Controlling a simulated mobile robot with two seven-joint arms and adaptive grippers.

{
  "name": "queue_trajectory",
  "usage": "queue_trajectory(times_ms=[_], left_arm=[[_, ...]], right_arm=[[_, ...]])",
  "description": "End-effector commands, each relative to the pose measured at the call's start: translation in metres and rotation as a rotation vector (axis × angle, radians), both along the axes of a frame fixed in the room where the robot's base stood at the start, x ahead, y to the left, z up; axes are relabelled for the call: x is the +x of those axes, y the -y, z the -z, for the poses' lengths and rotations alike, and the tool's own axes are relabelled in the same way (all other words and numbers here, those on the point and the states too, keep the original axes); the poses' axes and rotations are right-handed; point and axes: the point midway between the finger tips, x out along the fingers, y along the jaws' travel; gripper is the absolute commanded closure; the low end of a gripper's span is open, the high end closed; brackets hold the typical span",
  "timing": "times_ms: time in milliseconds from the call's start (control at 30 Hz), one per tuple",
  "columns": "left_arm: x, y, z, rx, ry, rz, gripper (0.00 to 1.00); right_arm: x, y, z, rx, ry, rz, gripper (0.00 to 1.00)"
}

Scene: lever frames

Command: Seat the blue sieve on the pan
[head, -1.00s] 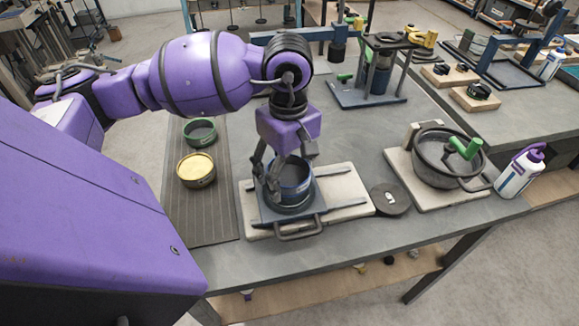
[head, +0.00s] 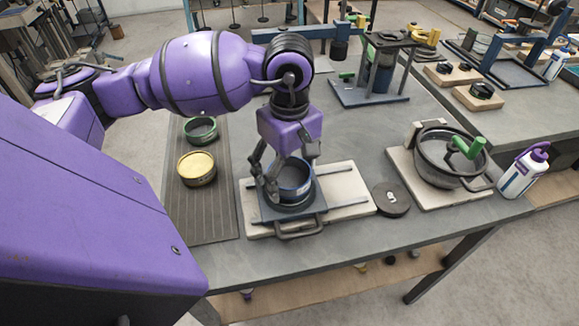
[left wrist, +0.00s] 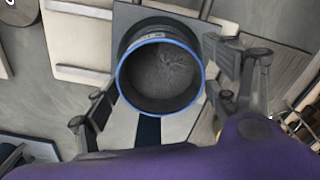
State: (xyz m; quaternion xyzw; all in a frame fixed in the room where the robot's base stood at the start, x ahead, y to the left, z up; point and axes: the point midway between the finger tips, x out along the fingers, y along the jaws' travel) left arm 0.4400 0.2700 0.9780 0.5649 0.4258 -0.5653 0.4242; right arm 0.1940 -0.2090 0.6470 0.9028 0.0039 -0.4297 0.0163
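The blue sieve (head: 293,176) stands upright over a square blue-grey plate on a pale base. In the left wrist view its round blue rim (left wrist: 203,75) frames a dark grey inside. A darker round part (head: 290,201), likely the pan, shows under the sieve; I cannot tell whether the two fit fully. My left gripper (head: 290,172) is open around the sieve. My right gripper is not in view.
A green-rimmed sieve (head: 201,130) and a yellow sieve (head: 196,168) stand on the ribbed mat (head: 210,218) at left. A dark round lid (head: 391,199), a grey pot (head: 447,158) and a white-purple bottle (head: 523,172) are at right. A press frame (head: 372,70) stands behind.

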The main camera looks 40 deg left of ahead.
Motion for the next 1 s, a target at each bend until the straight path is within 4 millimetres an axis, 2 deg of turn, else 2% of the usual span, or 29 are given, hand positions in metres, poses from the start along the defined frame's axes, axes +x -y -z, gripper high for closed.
queue_trajectory(times_ms=[467, 567, 800, 1000], left_arm=[[0.000, 0.000, -0.004, 0.000, 0.001, 0.000, 0.08], [0.001, 0.000, -0.017, 0.001, 0.003, -0.001, 0.08], [0.002, 0.000, -0.068, 0.000, 0.006, 0.001, 0.08], [0.001, 0.000, -0.103, 0.000, 0.003, 0.000, 0.08]], right_arm=[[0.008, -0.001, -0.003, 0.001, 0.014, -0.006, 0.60], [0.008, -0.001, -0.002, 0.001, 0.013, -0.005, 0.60], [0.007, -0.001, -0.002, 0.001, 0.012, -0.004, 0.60], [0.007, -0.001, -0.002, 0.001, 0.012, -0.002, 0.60]])
